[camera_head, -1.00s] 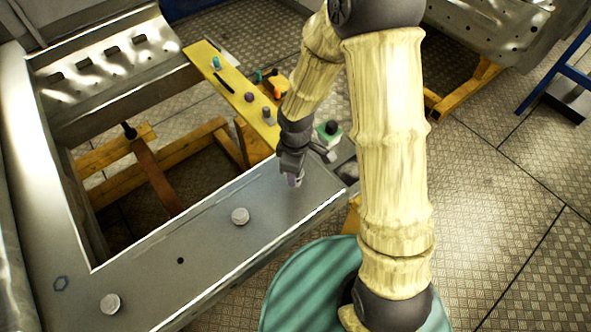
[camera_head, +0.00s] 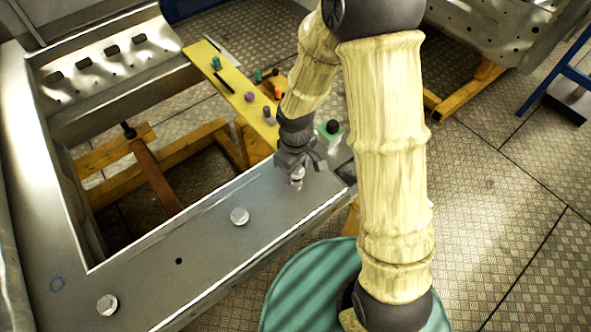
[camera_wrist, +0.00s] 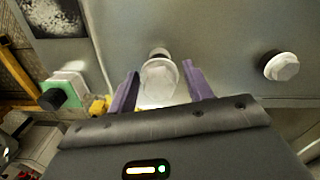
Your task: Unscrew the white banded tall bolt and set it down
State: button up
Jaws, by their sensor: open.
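A tall bolt with a pale hexagonal head (camera_wrist: 159,80) stands up from the metal frame (camera_head: 150,260); its shank runs down to a grey collar at the surface. In the head view the bolt (camera_head: 297,184) shows just below my gripper (camera_head: 294,172), near the frame's right end. In the wrist view my gripper (camera_wrist: 161,88) is open, with one purple finger on each side of the bolt head. A gap shows beside the head, so the fingers do not appear closed on it. I cannot make out a band clearly.
Two other bolts stand on the frame, one mid-beam (camera_head: 239,216) and one at lower left (camera_head: 107,305). A yellow strip (camera_head: 232,88) holding several small coloured parts lies beyond. A green block with a black knob (camera_head: 332,129) is right of my gripper. Bare frame surface lies between the bolts.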

jog(key=shift+m, duration=0.9)
jog(key=shift+m+b, duration=0.4)
jog(key=shift+m, duration=0.4)
jog(key=c, duration=0.6)
jog(key=shift+n, duration=0.8)
